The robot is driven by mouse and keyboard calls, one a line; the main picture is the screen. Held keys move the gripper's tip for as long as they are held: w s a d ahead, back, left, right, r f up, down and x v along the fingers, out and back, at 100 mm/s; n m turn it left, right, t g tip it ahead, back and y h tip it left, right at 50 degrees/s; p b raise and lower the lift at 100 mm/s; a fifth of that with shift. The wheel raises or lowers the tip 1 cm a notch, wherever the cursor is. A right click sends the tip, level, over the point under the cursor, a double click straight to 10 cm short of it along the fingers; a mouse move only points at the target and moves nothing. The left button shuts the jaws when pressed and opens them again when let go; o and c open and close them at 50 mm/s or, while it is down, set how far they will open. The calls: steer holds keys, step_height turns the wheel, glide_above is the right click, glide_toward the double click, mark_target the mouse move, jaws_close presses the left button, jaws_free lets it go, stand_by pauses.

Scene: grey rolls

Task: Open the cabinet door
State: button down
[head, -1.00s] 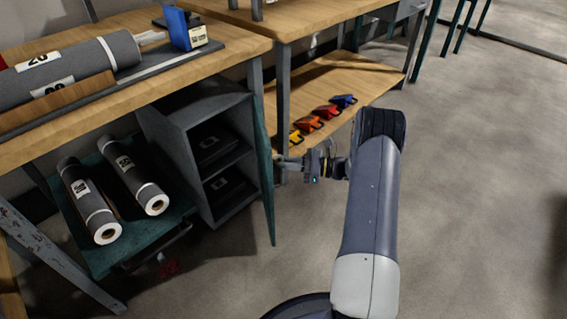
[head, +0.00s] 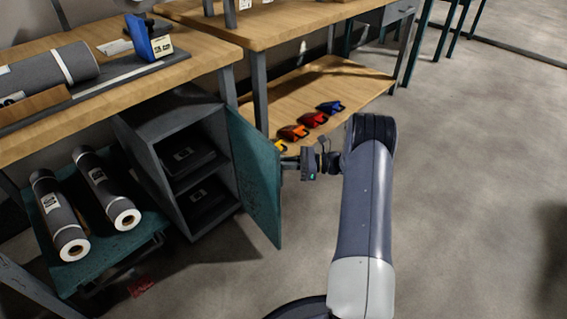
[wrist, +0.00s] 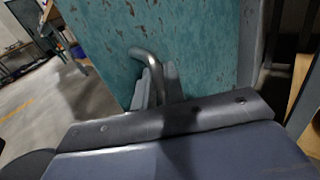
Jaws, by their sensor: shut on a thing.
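The grey cabinet (head: 160,150) stands under the workbench in the head view, with two shelves holding dark boxes. Its teal door (head: 253,178) is swung partly open, and the inside shows. In the wrist view the worn teal door face (wrist: 190,50) fills the upper middle, with a bent metal handle (wrist: 147,57) on it. My gripper (head: 290,163) is at the door's outer side in the head view. In the wrist view my gripper (wrist: 158,88) is shut on the handle. The handle's lower part is hidden by the fingers.
Grey rolls (head: 62,215) lie on a teal cart (head: 105,245) left of the cabinet. A low wooden shelf (head: 345,85) with several coloured clamps is behind my gripper. The floor (head: 460,190) at right is clear.

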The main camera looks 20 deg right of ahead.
steer(key=shift+w+a+r, duration=0.15)
steer(key=shift+w, duration=0.1)
steer(key=c, duration=1.6)
jaws_free()
steer(key=shift+a, duration=0.1)
steer(key=shift+c, duration=0.2)
steer(key=shift+o, duration=0.7)
steer(key=shift+s+f, duration=0.1)
steer(key=shift+f, duration=0.1)
steer(key=shift+s+d, duration=0.1)
steer(key=shift+d, duration=0.1)
steer(key=p+v, duration=0.2)
steer(key=v, duration=0.8)
steer(key=shift+s+d, duration=0.2)
steer(key=shift+d, duration=0.1)
steer(key=shift+a, duration=0.15)
